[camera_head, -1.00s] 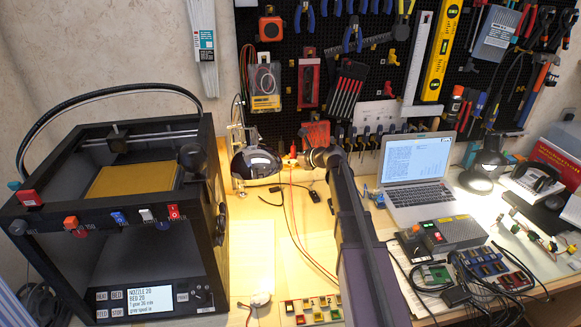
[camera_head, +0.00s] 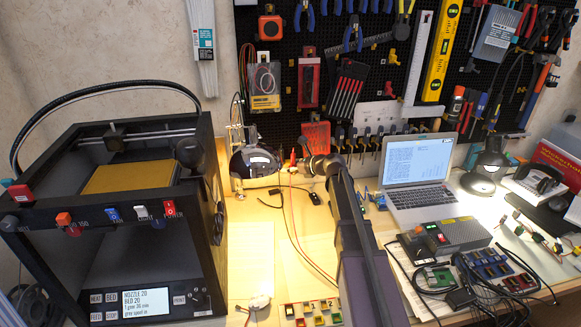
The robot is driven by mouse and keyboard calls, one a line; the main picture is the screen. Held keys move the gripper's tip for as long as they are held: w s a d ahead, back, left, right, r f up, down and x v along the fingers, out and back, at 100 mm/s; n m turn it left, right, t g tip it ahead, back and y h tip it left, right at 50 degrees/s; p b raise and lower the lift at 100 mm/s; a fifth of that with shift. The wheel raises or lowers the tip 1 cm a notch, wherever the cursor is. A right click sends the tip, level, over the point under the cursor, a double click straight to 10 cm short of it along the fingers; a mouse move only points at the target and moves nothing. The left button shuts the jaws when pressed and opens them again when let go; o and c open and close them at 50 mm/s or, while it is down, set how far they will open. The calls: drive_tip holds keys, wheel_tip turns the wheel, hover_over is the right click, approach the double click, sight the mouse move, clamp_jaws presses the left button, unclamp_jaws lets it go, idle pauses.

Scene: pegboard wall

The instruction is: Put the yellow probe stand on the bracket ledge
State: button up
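My arm reaches up from the bottom edge to the back of the bench, and my dark gripper (camera_head: 305,163) is at its far end, small in view. A small red probe tip (camera_head: 293,156) shows right at the gripper's left side, with a red and a black lead running down to the bench. Any yellow stand below this tip is too small and too covered to make out. I cannot tell whether the fingers are open or closed on it. A slim metal bracket (camera_head: 237,135) stands at the wall to the left. I cannot tell which surface is the bracket ledge.
A black 3D printer (camera_head: 60,240) fills the left side. A dark rounded device (camera_head: 254,162) stands between it and my gripper. A laptop (camera_head: 417,175) and a grey box (camera_head: 460,232) are on the right. The pegboard (camera_head: 395,60) is behind. Bare bench (camera_head: 250,250) lies left of my arm.

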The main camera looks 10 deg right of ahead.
drive_tip(key=shift+r, duration=0.2)
idle(0.4)
drive_tip(key=p+v, duration=0.5)
drive_tip(key=v, duration=0.7)
idle(0.4)
drive_tip(key=s+a+f+n+g+h, duration=0.2)
drive_tip(key=s+f+n, duration=0.1)
drive_tip(key=s+n, duration=0.3)
drive_tip(key=s+a+f+n+g+h, duration=0.2)
drive_tip(key=s+a+f+n+g, duration=0.1)
drive_tip(key=s+n, duration=0.4)
drive_tip(key=s+a+f+n+g+h, duration=0.2)
drive_tip(key=s+a+f+n+g, duration=0.1)
drive_tip(key=s+n, duration=0.4)
drive_tip(key=shift+s+f+n+h, duration=0.15)
drive_tip(key=shift+f+n+h, duration=0.2)
drive_tip(key=shift+f, duration=0.5)
drive_tip(key=s+n, duration=0.1)
drive_tip(key=s+n+g+h, duration=0.1)
drive_tip(key=s+n, duration=0.1)
drive_tip(key=s+d+f+n+h, duration=0.1)
drive_tip(key=s+n, duration=0.1)
drive_tip(key=shift+s+d+n+h, duration=0.1)
drive_tip(key=shift+s+n+h, duration=0.1)
drive_tip(key=shift+n+h, duration=0.05)
drive_tip(key=shift+s+d+n+g, duration=0.2)
drive_tip(key=shift+s+n+g, duration=0.1)
drive_tip(key=shift+s+n, duration=0.1)
drive_tip(key=shift+w, duration=0.1)
